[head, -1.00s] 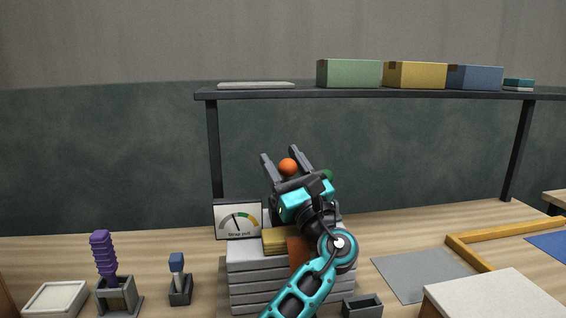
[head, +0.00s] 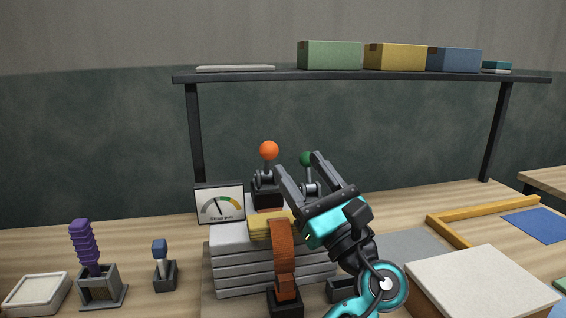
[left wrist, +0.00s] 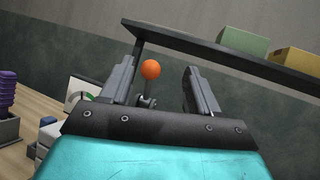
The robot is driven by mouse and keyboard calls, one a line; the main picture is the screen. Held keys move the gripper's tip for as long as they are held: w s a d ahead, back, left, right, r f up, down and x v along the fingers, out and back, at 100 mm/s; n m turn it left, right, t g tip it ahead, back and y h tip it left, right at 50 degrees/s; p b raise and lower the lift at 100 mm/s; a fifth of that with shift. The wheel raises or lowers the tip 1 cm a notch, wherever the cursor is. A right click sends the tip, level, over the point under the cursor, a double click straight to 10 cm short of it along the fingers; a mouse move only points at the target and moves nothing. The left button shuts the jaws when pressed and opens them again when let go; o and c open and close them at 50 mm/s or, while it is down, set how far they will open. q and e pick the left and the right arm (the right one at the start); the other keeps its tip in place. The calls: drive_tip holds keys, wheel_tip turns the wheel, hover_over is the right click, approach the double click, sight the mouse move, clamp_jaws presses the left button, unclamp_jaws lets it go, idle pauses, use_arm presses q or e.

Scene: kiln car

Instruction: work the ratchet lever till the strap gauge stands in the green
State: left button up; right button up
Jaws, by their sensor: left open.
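The strap gauge (head: 219,204) stands on the left of a stack of grey slabs (head: 235,272). Its needle points up and slightly left, apparently left of the green band. My left gripper (head: 298,164) is open and empty, right of the orange knob in the head view. In the left wrist view the orange knob (left wrist: 150,69) shows between the fingers, beyond them. My right gripper is out of view.
At left are a purple ribbed handle (head: 83,243), a small blue-topped lever (head: 160,252) and a pale tray (head: 37,294). A shelf (head: 380,75) with boxes spans the back. A pale board (head: 483,282) lies at right.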

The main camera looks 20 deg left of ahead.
use_arm(q)
drive_tip(key=shift+s+d, duration=0.7)
drive_tip(key=shift+d, duration=0.35)
